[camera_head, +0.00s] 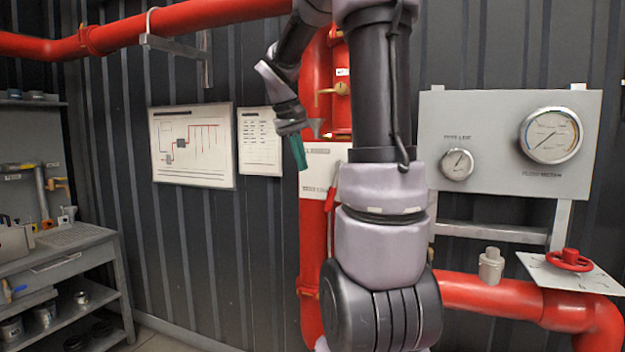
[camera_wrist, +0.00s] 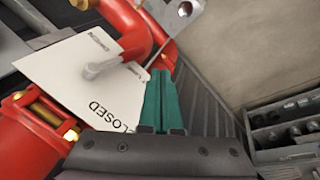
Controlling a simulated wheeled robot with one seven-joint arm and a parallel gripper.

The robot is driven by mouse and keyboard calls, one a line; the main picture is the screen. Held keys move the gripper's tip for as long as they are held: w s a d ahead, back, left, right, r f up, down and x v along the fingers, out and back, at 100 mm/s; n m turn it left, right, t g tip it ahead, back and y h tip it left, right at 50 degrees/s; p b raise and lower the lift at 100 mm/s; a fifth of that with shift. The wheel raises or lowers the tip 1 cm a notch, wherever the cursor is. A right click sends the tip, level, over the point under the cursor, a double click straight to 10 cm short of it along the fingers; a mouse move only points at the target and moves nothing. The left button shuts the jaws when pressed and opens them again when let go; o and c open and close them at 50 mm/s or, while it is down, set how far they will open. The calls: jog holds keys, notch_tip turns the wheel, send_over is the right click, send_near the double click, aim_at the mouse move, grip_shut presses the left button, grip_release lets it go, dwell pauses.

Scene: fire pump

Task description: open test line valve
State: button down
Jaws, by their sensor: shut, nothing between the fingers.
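My gripper (camera_head: 299,155) is shut and empty, its green fingers pointing down in the head view, just left of a white plate (camera_head: 318,165) on the red vertical pipe. In the wrist view the green fingers (camera_wrist: 160,78) lie together, close to the right edge of a white plate (camera_wrist: 62,72) lettered CLOSED. A grey handle (camera_wrist: 103,63) stands in front of that plate, left of the fingertips. I cannot tell whether the fingers touch it. My arm hides part of the pipe and plate in the head view.
A panel with a small gauge (camera_head: 457,164) and a large flow meter (camera_head: 551,135) is at right. A red handwheel (camera_head: 569,260) sits below it. A brass fitting (camera_head: 341,89) is above the plate. A workbench (camera_head: 75,242) stands at left; the wall between carries flat charts (camera_head: 192,145).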

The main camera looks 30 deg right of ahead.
aim_at(328, 195)
jog(key=shift+w+d+f, duration=0.15)
jog(key=shift+d+f, duration=1)
jog(key=shift+f, duration=0.4)
jog(key=shift+w+d+f, duration=0.2)
jog(key=shift+d+f, duration=0.9)
jog(key=shift+f, duration=0.5)
jog(key=shift+w+d+f, duration=0.15)
jog(key=shift+d+f, duration=1)
jog(key=shift+f, duration=0.4)
jog(key=shift+s+d+f+g+h, duration=0.25)
jog(key=shift+s+d+g, duration=0.1)
jog(key=shift+s, duration=0.1)
jog(key=shift+s+d+f+g+h, duration=0.2)
jog(key=shift+s+d+g+h, duration=0.1)
jog(key=shift+s, duration=0.1)
jog(key=shift+r, duration=0.15)
